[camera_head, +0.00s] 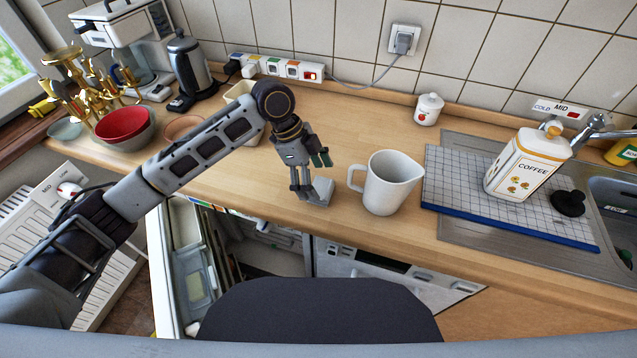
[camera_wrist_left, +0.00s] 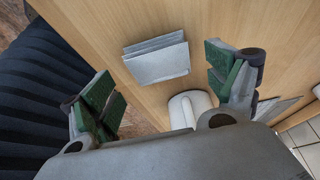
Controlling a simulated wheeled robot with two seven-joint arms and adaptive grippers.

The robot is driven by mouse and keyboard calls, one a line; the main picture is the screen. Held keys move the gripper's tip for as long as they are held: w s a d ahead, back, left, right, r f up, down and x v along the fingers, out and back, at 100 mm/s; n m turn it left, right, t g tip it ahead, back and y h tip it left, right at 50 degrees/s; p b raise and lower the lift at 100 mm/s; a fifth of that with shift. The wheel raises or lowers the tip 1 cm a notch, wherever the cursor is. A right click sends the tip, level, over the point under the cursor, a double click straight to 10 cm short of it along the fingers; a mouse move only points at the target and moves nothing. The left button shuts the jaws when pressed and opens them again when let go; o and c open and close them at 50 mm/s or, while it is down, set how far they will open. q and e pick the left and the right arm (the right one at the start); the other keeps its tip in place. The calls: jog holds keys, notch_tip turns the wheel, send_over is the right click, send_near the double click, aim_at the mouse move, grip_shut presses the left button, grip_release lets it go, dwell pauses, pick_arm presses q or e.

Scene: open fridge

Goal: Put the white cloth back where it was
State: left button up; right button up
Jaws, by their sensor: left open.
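The folded white cloth (camera_head: 322,191), light grey in this light, sits on the wooden counter near its front edge, left of the white pitcher. It also shows in the left wrist view (camera_wrist_left: 160,62) as a few stacked layers. My left gripper (camera_head: 311,173) is open just above and beside the cloth in the head view. In the left wrist view the green-padded fingers (camera_wrist_left: 161,80) are apart, with the cloth beyond and between them. Whether a finger touches the cloth I cannot tell. My right gripper is not in view.
The white pitcher (camera_head: 389,183) stands close to the right of the cloth. A coffee canister (camera_head: 525,165) stands on a gridded mat (camera_head: 455,180) by the sink. A red bowl (camera_head: 122,122) and kettle (camera_head: 192,68) are at left.

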pick_arm(q)
jog(key=v, duration=0.9)
jog(key=shift+r, duration=0.15)
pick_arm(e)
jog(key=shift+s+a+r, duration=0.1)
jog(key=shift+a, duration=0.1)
pick_arm(q)
jog(key=shift+r, duration=0.1)
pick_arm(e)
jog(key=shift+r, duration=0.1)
pick_arm(q)
notch_tip(320, 180, up, 9)
jog(key=p, duration=0.9)
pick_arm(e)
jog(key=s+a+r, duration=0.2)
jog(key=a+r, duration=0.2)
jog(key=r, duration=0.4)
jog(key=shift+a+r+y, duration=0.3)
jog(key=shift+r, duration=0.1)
